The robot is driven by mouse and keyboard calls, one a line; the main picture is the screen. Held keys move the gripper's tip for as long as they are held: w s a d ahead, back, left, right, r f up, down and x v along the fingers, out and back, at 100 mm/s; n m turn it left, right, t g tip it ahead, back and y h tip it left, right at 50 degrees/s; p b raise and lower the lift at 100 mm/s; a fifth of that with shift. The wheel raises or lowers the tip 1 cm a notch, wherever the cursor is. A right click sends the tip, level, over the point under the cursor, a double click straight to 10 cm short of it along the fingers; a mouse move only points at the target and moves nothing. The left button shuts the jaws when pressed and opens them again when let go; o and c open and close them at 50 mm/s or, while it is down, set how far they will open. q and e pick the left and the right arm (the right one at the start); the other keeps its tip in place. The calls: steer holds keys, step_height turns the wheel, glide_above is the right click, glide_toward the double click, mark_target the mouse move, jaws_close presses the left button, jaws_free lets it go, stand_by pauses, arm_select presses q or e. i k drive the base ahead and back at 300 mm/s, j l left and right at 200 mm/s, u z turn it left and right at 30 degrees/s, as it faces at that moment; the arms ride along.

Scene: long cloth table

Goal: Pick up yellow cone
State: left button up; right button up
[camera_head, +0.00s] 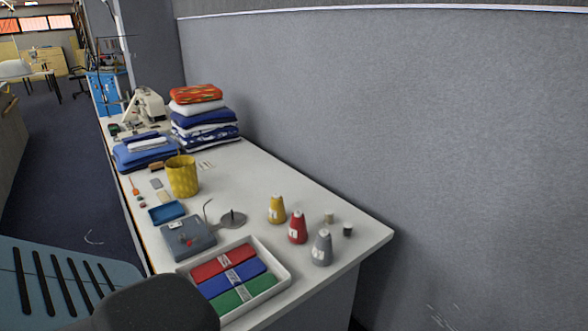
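The yellow cone (276,210) stands upright on the white table (245,180), toward its near right end. A red cone (298,228) stands just to its right and nearer, and a grey cone (322,248) stands beyond that, nearer still. The yellow cone is fully visible except for a small part of its lower right side by the red cone. Neither of my grippers shows in the head view.
Left of the cones is a grey disc stand (232,219) with a thin rod. A white tray (284,283) holds red, blue and green cloth bundles. Two small spools (347,230) stand right of the cones. A yellow basket (182,177) and folded cloth stacks (204,125) stand farther back. A grey wall (400,120) runs behind the table.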

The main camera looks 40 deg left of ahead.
mark_target(277, 211)
steer(key=i+u, duration=0.35)
steer(key=i+l+u, duration=0.15)
steer(key=u, duration=0.15)
steer(key=i+l+u, duration=0.15)
steer(key=u, duration=0.2)
steer(key=i, duration=0.05)
